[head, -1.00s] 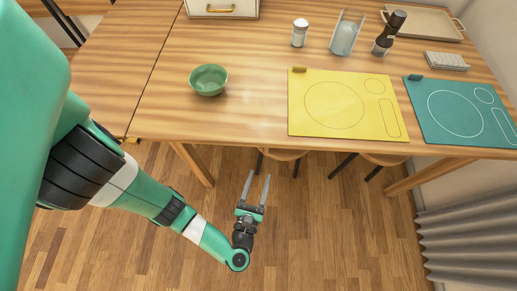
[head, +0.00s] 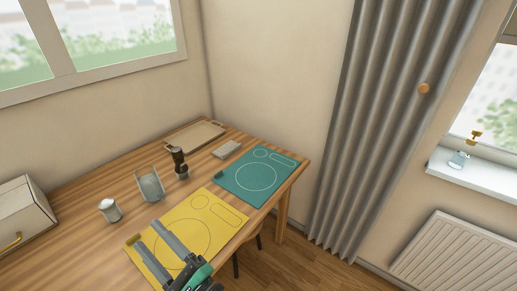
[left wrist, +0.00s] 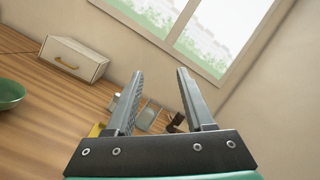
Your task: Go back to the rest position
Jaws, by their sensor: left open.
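My left gripper (head: 163,243) shows at the bottom of the head view, in front of the yellow placemat (head: 205,212) and covering part of it. Its two fingers are apart with nothing between them. In the left wrist view the same gripper (left wrist: 158,75) points up toward the window, open and empty. My right gripper is in neither view.
The wooden table (head: 80,217) holds a teal placemat (head: 258,180), a white-topped shaker (head: 110,211), a glass holder (head: 151,186), a dark mill (head: 179,162) and a tray (head: 195,136). A green bowl (left wrist: 8,95) shows in the wrist view. A curtain (head: 385,110) and radiator (head: 455,258) stand right.

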